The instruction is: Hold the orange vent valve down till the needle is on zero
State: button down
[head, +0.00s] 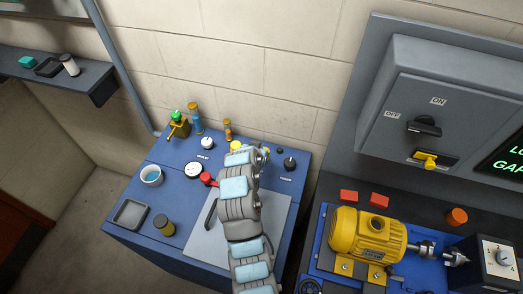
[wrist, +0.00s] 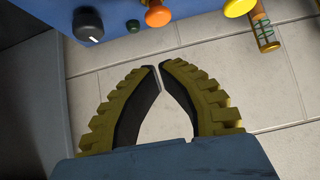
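The orange vent valve (wrist: 158,13) is a round orange knob at the top of the wrist view, on the blue panel. In the head view my gripper hides it. My gripper (wrist: 159,66) has its two curved fingers together at the tips, with nothing between them. The tips are apart from the valve, below it in the wrist view. In the head view my gripper (head: 262,156) is over the back right of the blue bench (head: 165,185). A round white gauge (head: 193,170) stands on the bench, left of my arm. Its needle is too small to read.
Close to the valve are a yellow knob (wrist: 238,7), a green button (wrist: 132,26), a black knob (wrist: 88,24) and an orange-capped glass tube (wrist: 264,34). A red handle (head: 208,179) sits beside the gauge. A yellow motor (head: 366,236) stands at the right.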

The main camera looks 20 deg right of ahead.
jog(key=shift+v, duration=1.1)
